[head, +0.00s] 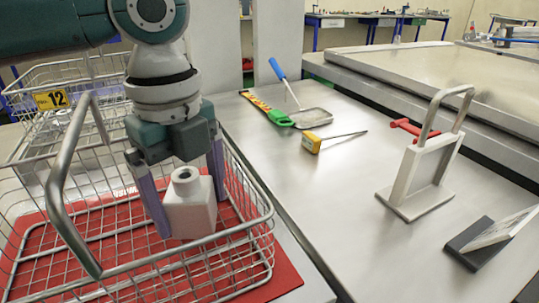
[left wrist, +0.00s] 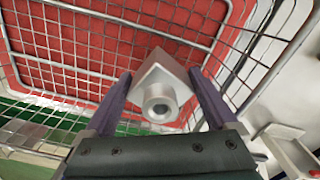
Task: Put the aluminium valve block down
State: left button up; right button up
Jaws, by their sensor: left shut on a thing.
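The aluminium valve block (head: 191,209) is a pale, silvery block with a round port on top. My left gripper (head: 188,200) is shut on it, with one purple finger on each side, and holds it inside the wire basket (head: 262,217). In the left wrist view the block (left wrist: 163,87) sits between the fingers of my left gripper (left wrist: 160,95), with its port facing the camera. Whether the block's underside touches the basket floor cannot be told. My right gripper is in neither view.
The basket stands on a red mat (head: 285,277) and has a raised handle (head: 62,205). A second wire basket with a yellow "12" tag (head: 51,100) is behind.

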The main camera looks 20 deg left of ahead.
pick_arm(q)
jog(key=shift+f, duration=0.4)
jog(key=shift+f, duration=0.1)
jog(key=o, duration=1.6)
notch_tip(320, 180, up, 12)
jog(key=shift+r+p, duration=0.1)
jog(key=shift+p, duration=0.7)
jog(key=shift+r, duration=0.1)
